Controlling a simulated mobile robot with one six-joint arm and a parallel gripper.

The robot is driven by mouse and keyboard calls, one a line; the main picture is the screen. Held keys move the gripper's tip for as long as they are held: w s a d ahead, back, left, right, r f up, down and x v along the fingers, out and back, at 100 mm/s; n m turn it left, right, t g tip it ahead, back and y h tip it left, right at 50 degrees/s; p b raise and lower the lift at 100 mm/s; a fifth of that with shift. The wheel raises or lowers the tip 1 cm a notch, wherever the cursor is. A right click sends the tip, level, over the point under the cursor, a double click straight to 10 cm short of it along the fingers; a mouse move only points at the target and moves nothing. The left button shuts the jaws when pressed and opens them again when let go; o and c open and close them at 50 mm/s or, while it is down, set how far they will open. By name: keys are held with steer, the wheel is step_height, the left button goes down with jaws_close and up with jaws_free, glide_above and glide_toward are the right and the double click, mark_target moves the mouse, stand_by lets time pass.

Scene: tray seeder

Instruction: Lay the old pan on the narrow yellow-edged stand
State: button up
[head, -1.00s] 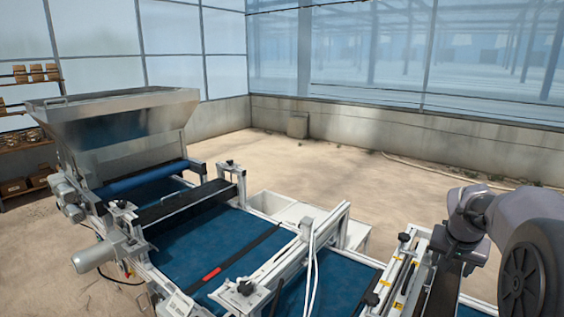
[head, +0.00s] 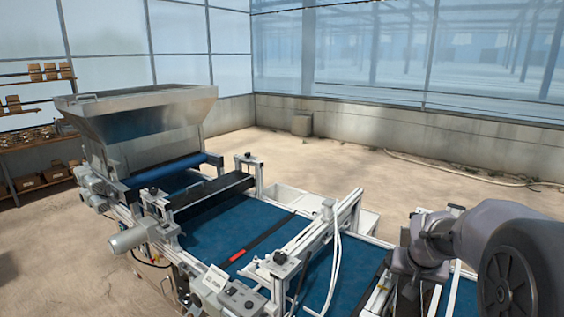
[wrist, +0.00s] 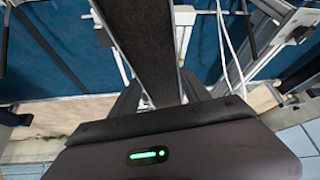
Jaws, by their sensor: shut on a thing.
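My gripper (wrist: 160,92) is shut on the end of a long, narrow dark pan (wrist: 138,35) with pale grey side edges, which runs away from the fingers to the top of the wrist view. The fingers lie on both sides of it. In the head view my arm reaches down at the right, over the right end of the machine, and hides much of what is beneath. I cannot make out the narrow yellow-edged stand for certain in the frames of now. Whether the pan touches anything below it I cannot tell.
A tray seeder with a metal hopper (head: 140,115) and a blue belt (head: 220,232) fills the middle and left. A black bar with a red mark (head: 238,255) crosses the belt. White cables (head: 336,262) hang from a rail.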

steer(key=s+a+f+n+y, duration=0.1)
steer(key=s+a+f+n, duration=0.3)
steer(key=a, duration=0.5)
steer(key=s+a+f+n+y, duration=0.1)
steer(key=s+a+f, duration=0.4)
steer(key=a, duration=0.4)
step_height(320, 180, down, 16)
steer(key=b, duration=1.8)
steer(key=d, duration=0.7)
steer(key=shift+s+d+f+t, duration=0.15)
steer(key=shift+d+t, duration=0.15)
steer(key=shift+d, duration=0.05)
steer(key=shift+a, duration=0.1)
steer(key=a, duration=0.7)
steer(key=d, duration=0.7)
